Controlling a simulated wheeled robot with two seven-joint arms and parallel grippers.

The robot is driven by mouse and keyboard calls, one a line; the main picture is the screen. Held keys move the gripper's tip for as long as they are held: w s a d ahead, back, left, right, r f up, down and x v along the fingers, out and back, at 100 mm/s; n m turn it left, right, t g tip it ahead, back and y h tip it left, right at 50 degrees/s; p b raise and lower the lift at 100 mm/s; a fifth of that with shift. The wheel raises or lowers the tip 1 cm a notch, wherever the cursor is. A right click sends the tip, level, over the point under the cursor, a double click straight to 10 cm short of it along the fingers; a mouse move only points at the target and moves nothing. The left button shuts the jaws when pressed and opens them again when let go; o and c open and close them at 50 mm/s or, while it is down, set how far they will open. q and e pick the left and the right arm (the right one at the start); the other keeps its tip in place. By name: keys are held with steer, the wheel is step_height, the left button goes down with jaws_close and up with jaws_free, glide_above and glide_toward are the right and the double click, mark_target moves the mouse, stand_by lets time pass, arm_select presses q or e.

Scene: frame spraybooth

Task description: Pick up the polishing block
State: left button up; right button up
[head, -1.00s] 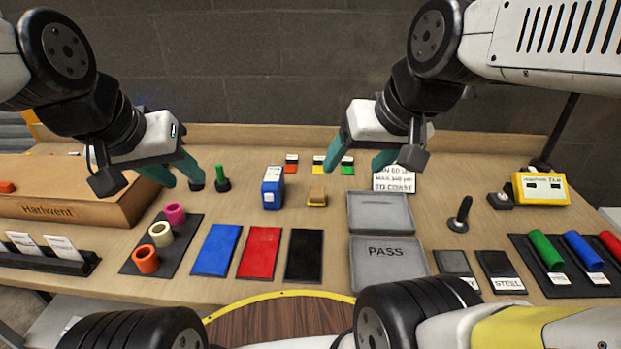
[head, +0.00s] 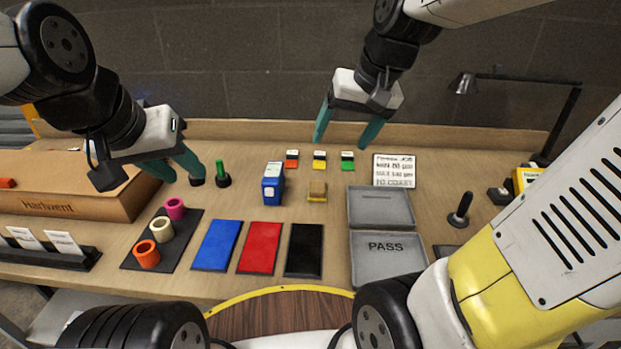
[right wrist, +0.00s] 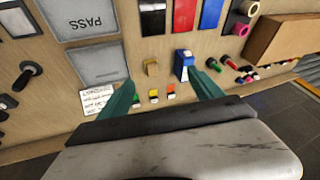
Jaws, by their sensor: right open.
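The polishing block, which I take to be the small tan-and-yellow block (head: 317,191), sits on the workbench right of a blue box. It also shows in the right wrist view (right wrist: 151,67), between my fingers' lines. My right gripper (head: 343,142) is open and empty, above the back of the bench, higher than the block and apart from it. Its two teal fingers frame the view in the right wrist view (right wrist: 163,80). My left gripper (head: 186,181) has its fingers apart, at the left near the green peg; a finger partly hides a dark peg base there.
The blue box (head: 273,184) stands close left of the block. Small red, yellow and green items (head: 319,160) lie behind it. Blue, red and black pads (head: 304,250) lie in front. A grey PASS tray (head: 381,208) is to the right, with a sign (head: 394,169) behind.

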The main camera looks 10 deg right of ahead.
steer(key=w+f+m+g+h, duration=0.1)
steer(key=w+f+g, duration=0.2)
steer(key=w+f, duration=0.7)
steer(key=m+g+h, duration=0.1)
steer(key=h, duration=0.1)
glide_above(318, 186)
steer(key=f, duration=0.9)
steer(key=shift+w, duration=0.35)
steer(key=shift+f, duration=0.35)
steer(key=f, duration=0.4)
steer(key=s+f, duration=0.1)
steer(key=f, duration=0.1)
steer(key=shift+f, duration=0.15)
steer(key=shift+w+f, duration=0.1)
steer(key=shift+f, duration=0.45)
steer(key=c, duration=1.6)
steer(key=shift+r, duration=0.1)
